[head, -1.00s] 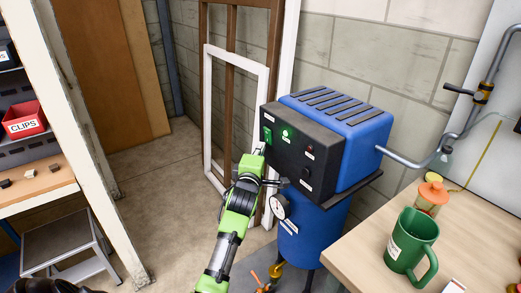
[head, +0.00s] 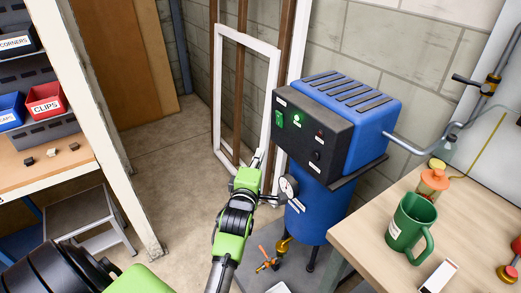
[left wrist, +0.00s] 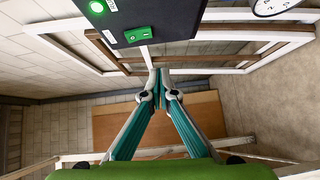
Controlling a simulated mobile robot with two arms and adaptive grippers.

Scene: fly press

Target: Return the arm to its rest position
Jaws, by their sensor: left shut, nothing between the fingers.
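My left gripper (head: 257,160) is at the end of the green and grey arm in the middle of the head view. It is shut and empty, pointing up beside the left end of the black control panel (head: 310,138) and below its green switch (head: 280,119). In the left wrist view the fingertips (left wrist: 159,74) meet, with nothing between them. The panel (left wrist: 150,18) is above them there, with the green switch (left wrist: 138,35) and a lit green lamp (left wrist: 97,7). My right gripper is not in view.
The blue compressor (head: 318,212) with its gauge (head: 288,187) stands right of my arm. A wooden table (head: 375,235) with a green mug (head: 411,223) is at right. White and brown frames (head: 218,95) lean on the wall. Shelving and a step stool (head: 75,215) are left. Floor between is open.

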